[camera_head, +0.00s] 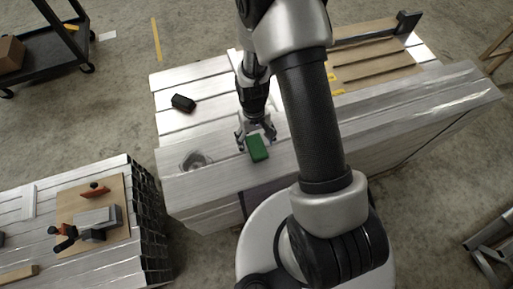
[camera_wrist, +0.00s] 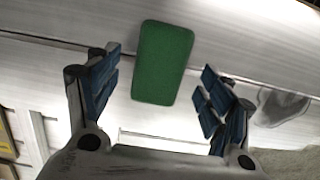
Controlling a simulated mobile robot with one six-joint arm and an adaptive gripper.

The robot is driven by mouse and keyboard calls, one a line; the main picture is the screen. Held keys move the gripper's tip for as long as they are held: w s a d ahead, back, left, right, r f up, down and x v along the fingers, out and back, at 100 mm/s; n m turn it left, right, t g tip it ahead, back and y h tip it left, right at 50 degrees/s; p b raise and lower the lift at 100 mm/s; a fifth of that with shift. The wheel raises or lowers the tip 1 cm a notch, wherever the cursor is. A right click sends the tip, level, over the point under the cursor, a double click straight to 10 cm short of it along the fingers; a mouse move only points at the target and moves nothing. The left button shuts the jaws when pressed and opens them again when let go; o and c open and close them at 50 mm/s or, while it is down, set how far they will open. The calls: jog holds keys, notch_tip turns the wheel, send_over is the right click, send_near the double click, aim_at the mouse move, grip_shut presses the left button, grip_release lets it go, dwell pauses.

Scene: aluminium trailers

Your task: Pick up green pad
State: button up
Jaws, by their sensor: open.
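The green pad (camera_head: 257,148) is a small rectangular block lying on the aluminium trailer surface (camera_head: 300,140), near its front edge. In the wrist view the green pad (camera_wrist: 162,62) shows between and beyond the two blue-padded fingers. My gripper (camera_head: 255,136) is over the trailer right at the pad, at its far side in the head view. In the wrist view my gripper (camera_wrist: 157,92) is open, with a finger on each side of the pad's near end and a gap on both sides. I cannot tell how far above the surface the fingertips are.
A black block (camera_head: 183,103) lies on the trailer to the left. A round marking or recess (camera_head: 195,160) is left of the pad. A second trailer (camera_head: 130,185) with a wooden board and tools (camera_head: 93,222) stands lower left. A black cart (camera_head: 45,45) stands upper left.

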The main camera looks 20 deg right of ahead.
aim_at(256, 145)
notch_tip(256, 145, down, 2)
jog(key=shift+s+f, duration=0.1)
jog(key=shift+c, duration=0.5)
jog(key=c, duration=1)
jog(key=shift+r, duration=0.25)
jog(key=shift+c, duration=0.2)
notch_tip(256, 145, up, 20)
jog(key=p, duration=0.6)
jog(key=shift+f, duration=0.1)
